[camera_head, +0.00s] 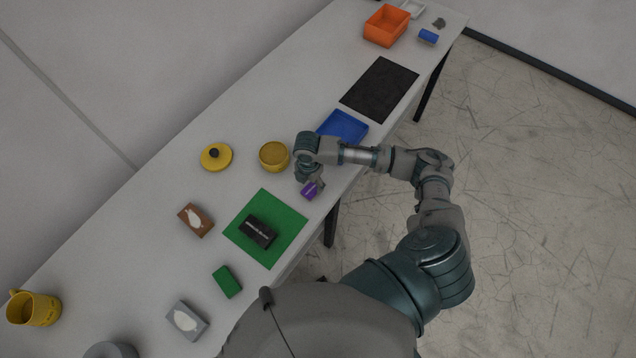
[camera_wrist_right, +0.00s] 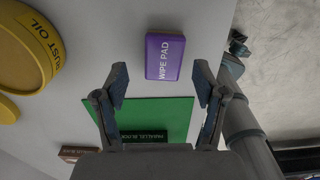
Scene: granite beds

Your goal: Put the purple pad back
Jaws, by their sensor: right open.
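The purple pad (camera_head: 310,190), a small block, lies on the pale table near its front edge. It sits just past the corner of the green mat (camera_head: 244,208). In the right wrist view the purple pad (camera_wrist_right: 166,57) shows white letters reading "WIPE PAD". My right gripper (camera_wrist_right: 160,78) is open, with the pad just beyond and between its fingertips, not gripped. In the head view my right gripper (camera_head: 311,178) hangs over the pad and partly hides it. My left gripper is not in view.
A black parallel block (camera_head: 258,231) lies on the green mat. A yellow round tin (camera_head: 274,156) and a blue tray (camera_head: 343,128) are near my right gripper. Farther off are a black mat (camera_head: 379,90) and an orange bin (camera_head: 386,26). A green block (camera_head: 227,281) lies nearer.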

